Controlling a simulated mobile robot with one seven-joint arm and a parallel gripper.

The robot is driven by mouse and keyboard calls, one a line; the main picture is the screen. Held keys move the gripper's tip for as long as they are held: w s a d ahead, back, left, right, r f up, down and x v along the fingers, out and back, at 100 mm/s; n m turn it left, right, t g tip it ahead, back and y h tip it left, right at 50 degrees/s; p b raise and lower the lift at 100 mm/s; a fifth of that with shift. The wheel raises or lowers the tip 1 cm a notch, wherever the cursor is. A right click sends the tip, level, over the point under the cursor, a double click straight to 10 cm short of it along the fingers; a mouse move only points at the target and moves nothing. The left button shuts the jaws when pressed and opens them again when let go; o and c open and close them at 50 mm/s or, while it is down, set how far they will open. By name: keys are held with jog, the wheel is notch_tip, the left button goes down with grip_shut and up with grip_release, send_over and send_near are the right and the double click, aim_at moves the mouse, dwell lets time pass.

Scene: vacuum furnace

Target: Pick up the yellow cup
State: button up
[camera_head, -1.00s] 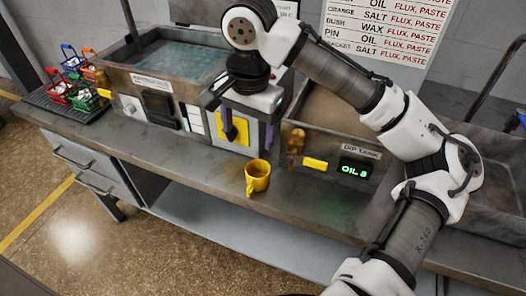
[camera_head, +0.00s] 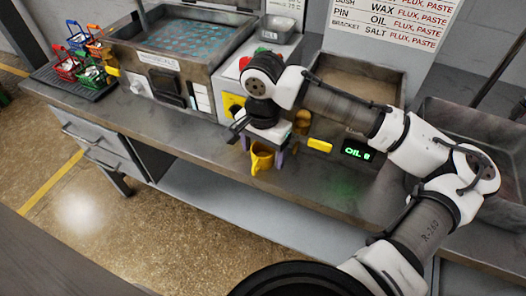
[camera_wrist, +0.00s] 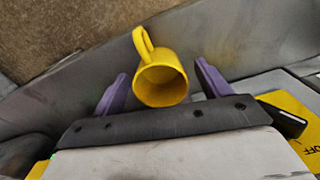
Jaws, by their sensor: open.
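The yellow cup (camera_head: 262,160) stands near the front edge of the workbench, below my gripper in the head view. My gripper (camera_head: 262,150) is open, with its purple fingers on either side of the cup's upper part. In the wrist view the cup (camera_wrist: 161,80) shows its open mouth and its handle pointing away, between the two purple fingers of my gripper (camera_wrist: 163,88). A gap shows on each side, so the fingers do not appear to touch it.
Behind my gripper is the dip tank with a green OIL display (camera_head: 357,153) and a yellow button (camera_head: 319,145). A larger bath (camera_head: 160,65) stands to the left, with small coloured baskets (camera_head: 88,60) beyond it. The bench front (camera_head: 200,135) left of the cup is clear.

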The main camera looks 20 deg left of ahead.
aim_at(263, 149)
jog(key=shift+f, duration=0.55)
jog(key=c, duration=1.1)
jog(key=shift+r, duration=0.1)
notch_tip(263, 149, up, 20)
jog(key=shift+s+f+b, duration=0.1)
jog(key=shift+b, duration=0.5)
